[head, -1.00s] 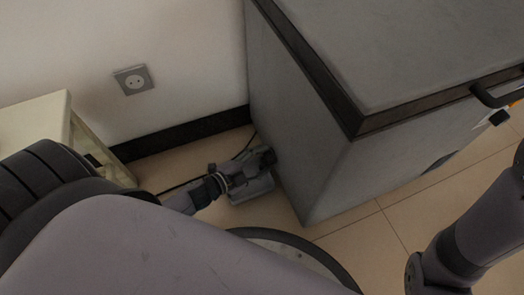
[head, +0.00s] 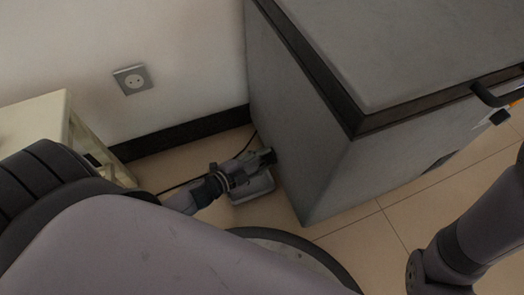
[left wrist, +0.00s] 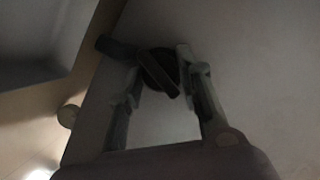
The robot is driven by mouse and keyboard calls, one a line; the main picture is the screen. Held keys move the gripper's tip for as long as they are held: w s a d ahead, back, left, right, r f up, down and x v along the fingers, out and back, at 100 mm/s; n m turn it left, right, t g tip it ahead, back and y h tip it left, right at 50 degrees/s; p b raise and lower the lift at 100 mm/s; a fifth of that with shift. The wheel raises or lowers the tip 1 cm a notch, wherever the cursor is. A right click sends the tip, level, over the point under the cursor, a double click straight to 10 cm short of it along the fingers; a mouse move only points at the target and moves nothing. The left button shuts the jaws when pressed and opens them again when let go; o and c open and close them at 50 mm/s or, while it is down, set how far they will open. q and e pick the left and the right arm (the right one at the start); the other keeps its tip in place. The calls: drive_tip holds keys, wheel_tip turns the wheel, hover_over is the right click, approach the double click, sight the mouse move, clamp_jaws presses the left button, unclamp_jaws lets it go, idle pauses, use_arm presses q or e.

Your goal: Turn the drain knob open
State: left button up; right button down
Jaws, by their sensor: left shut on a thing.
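The drain knob (left wrist: 158,72) is dark and round with a raised bar across it. It sits low on the side of a grey chest freezer (head: 400,45). My left gripper (left wrist: 160,62) is shut on the knob, with one finger on each side of its bar. In the head view the left gripper (head: 268,157) reaches the freezer's side near the floor and hides the knob. My right arm shows at the right edge of the head view, but its gripper is out of the picture.
A pale table (head: 40,118) stands at the left. A wall socket (head: 133,80) is above.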

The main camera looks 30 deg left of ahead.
use_arm(q)
drive_tip(key=shift+c, duration=0.6)
drive_tip(key=shift+m+t+b, duration=0.3)
drive_tip(key=shift+m, duration=0.2)
drive_tip(key=o, duration=1.2)
drive_tip(key=shift+c, duration=0.2)
drive_tip(key=v, duration=1.2)
drive_tip(key=shift+c, duration=0.4)
